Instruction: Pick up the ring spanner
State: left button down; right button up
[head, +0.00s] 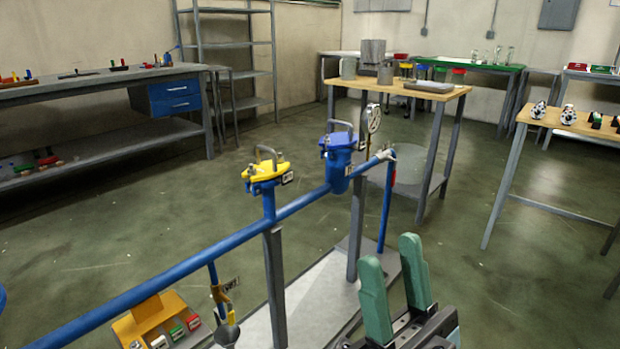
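I cannot make out a ring spanner for certain in the head view. My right gripper (391,256) is at the bottom, right of centre, with two green fingers pointing up. The fingers are apart and nothing shows between them. It is in front of the grey base plate (318,292) of the pipe stand. My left gripper is not in view.
A blue pipe (165,277) runs diagonally, carrying a yellow-topped fitting (264,172) and a blue-topped one (337,140). An orange holder (150,312) stands low left. A wooden table (455,104) stands behind, a grey bench (100,82) left.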

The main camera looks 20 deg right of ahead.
aim_at(597, 118)
jog(key=k, duration=1.3)
jog(key=z, duration=0.9)
jog(key=i, duration=1.4)
jog(key=z, duration=1.1)
jog(key=k, duration=0.65)
